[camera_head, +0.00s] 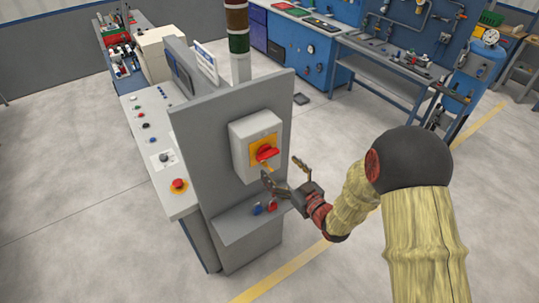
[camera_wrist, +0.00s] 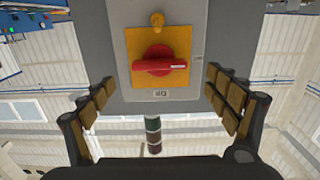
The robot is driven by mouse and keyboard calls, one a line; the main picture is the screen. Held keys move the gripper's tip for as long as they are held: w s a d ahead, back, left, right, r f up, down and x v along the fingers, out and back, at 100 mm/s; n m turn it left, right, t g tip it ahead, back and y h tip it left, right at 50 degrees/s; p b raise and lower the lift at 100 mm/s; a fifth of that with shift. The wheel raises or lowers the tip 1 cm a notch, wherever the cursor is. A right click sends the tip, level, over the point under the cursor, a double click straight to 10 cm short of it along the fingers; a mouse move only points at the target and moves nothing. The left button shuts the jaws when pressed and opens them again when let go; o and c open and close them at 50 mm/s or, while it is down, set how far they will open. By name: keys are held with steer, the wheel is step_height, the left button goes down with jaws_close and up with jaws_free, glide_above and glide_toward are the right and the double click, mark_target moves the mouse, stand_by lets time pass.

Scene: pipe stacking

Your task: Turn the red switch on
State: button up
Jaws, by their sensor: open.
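The red switch (camera_head: 267,153) is a rotary knob on a yellow plate, fixed to a light grey box (camera_head: 242,138) on the grey panel. In the wrist view the red switch (camera_wrist: 158,62) is centred ahead, with its handle bar lying roughly horizontal. My gripper (camera_head: 282,170) is open and empty, just in front of and slightly below the switch in the head view. In the wrist view its two padded fingers (camera_wrist: 160,88) stand wide apart on either side of the box, not touching the knob.
A small shelf (camera_head: 240,222) below the box holds blue and red items (camera_head: 264,208). A sloped console (camera_head: 160,150) with buttons and a red emergency knob (camera_head: 179,185) lies left of the panel. A workbench (camera_head: 390,60) stands behind. Floor to the right is open.

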mark_target(270, 156)
steer(key=shift+w+a+r, duration=0.15)
steer(key=shift+w+r, duration=0.05)
steer(key=p+x, duration=0.1)
steer(key=x, duration=0.6)
steer(key=shift+w, duration=0.1)
steer(key=c, duration=0.3)
steer(key=c, duration=0.8)
steer(key=shift+c, duration=0.3)
